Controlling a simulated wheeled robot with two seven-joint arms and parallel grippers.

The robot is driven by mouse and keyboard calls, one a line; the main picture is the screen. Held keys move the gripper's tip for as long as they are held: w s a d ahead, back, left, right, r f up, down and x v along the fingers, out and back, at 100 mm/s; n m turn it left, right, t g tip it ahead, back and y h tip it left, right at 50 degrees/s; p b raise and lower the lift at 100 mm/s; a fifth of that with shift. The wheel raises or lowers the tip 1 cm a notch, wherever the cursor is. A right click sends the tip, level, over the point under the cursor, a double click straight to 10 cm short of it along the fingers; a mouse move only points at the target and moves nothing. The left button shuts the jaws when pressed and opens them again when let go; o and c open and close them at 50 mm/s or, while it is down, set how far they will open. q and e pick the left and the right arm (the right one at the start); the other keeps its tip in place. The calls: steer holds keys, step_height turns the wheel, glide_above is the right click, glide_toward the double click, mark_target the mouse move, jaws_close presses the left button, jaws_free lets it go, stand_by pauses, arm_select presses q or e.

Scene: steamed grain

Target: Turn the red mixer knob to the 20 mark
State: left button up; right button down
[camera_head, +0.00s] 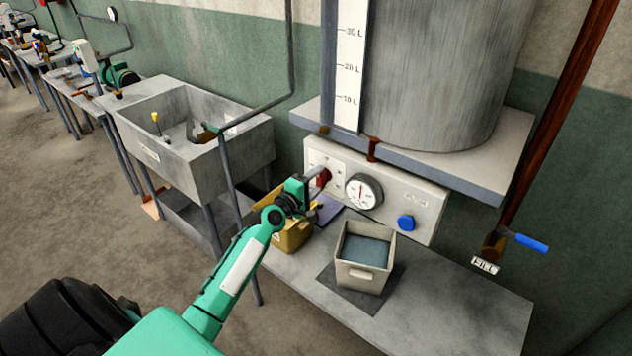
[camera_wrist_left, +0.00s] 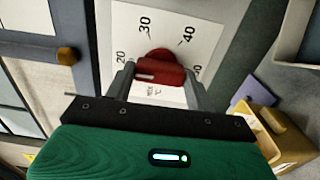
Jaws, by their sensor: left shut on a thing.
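The red mixer knob (camera_wrist_left: 160,74) sits on a white dial plate (camera_wrist_left: 195,20) in the left wrist view. The marks 20, 30 and 40 show around it, with 20 at the left. Another mark at the right is partly covered by a finger. My left gripper (camera_wrist_left: 158,82) is shut on the knob, one finger on each side. A pale bar on the knob lies left of its middle, roughly level. In the head view the knob (camera_head: 323,177) shows at the tip of my left gripper (camera_head: 318,179), on the pale control panel (camera_head: 425,197). My right gripper is out of view.
A round gauge (camera_head: 363,191) and a blue button (camera_head: 406,222) are right of the knob. Below, a yellow bin (camera_head: 293,238) and a grey box (camera_head: 362,276) stand on the bench. A tank ledge (camera_head: 480,175) overhangs the panel. A sink (camera_head: 185,165) stands left.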

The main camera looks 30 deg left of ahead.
arm_select(q)
steer(key=o, duration=0.9)
steer(key=shift+o, duration=0.4)
steer(key=s+a+b, duration=0.1)
steer(key=s+b, duration=0.2)
steer(key=s, duration=1)
steer(key=shift+s, duration=0.4)
